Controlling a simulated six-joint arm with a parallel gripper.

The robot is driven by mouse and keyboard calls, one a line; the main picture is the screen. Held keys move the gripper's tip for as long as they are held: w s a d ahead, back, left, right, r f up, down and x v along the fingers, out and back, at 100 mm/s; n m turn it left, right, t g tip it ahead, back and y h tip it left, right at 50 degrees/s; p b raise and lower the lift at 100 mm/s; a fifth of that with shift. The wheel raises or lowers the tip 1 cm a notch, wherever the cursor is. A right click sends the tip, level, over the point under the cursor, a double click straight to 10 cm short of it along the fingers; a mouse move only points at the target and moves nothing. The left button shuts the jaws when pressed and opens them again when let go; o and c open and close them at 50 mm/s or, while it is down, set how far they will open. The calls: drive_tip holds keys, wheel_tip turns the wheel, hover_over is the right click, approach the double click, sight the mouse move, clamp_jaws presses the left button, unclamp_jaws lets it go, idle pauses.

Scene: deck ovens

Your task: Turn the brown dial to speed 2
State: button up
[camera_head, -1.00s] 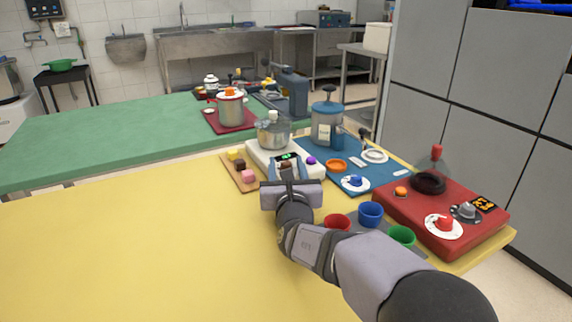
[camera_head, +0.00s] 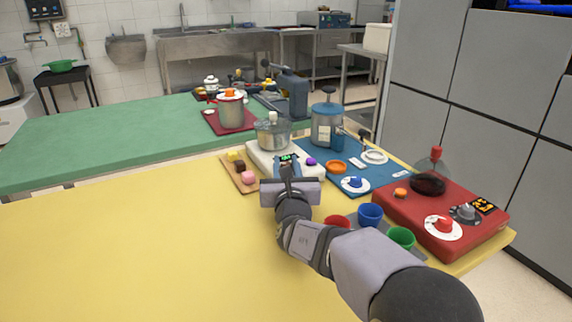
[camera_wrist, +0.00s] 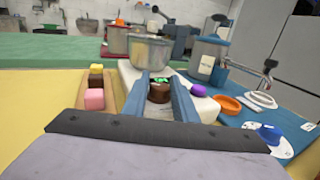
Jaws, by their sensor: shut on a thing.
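The brown dial (camera_wrist: 160,92) is on the front of a white appliance (camera_wrist: 207,110) with a clear bowl (camera_wrist: 150,52) on top. In the wrist view my gripper (camera_wrist: 160,84) has its two blue fingers on either side of the dial, shut on it. In the head view my gripper (camera_head: 287,166) is at the front of the white appliance and mostly hides the dial. A small green lit display (camera_head: 286,158) shows just behind the dial; its reading is too small to tell. The dial's pointer and marks cannot be made out.
A purple knob (camera_wrist: 197,90) sits close right of the fingers. A wooden board with pink (camera_head: 247,177), brown and yellow cubes is at left. A blue mat (camera_head: 385,180) with a blue-lidded jar, coloured cups and a red appliance (camera_head: 465,233) are at right. The yellow table's left is clear.

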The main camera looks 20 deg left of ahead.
drive_tip(key=shift+a+r+m+t+h+p, duration=0.1)
drive_tip(key=shift+m+t+h+p, duration=0.25)
drive_tip(key=shift+h, duration=0.25)
drive_tip(key=m+h+p, duration=0.3)
drive_tip(key=h+p, duration=0.1)
drive_tip(key=h, duration=0.1)
drive_tip(key=shift+r+m+t+h+p, duration=0.15)
drive_tip(key=shift+m+t+h+p, duration=0.15)
drive_tip(key=shift+m+t+p, duration=0.05)
drive_tip(key=m+h+p, duration=0.3)
drive_tip(key=h, duration=0.1)
drive_tip(key=shift+h, duration=0.3)
drive_tip(key=shift+m+g+h+p, duration=0.9)
drive_tip(key=shift+m+h+p, duration=0.2)
drive_tip(key=shift+h+p, duration=0.4)
drive_tip(key=o, duration=1)
drive_tip(key=shift+o, duration=0.2)
drive_tip(key=shift+f, duration=0.2)
drive_tip(key=shift+b+v, duration=0.35)
drive_tip(key=shift+v, duration=3.25)
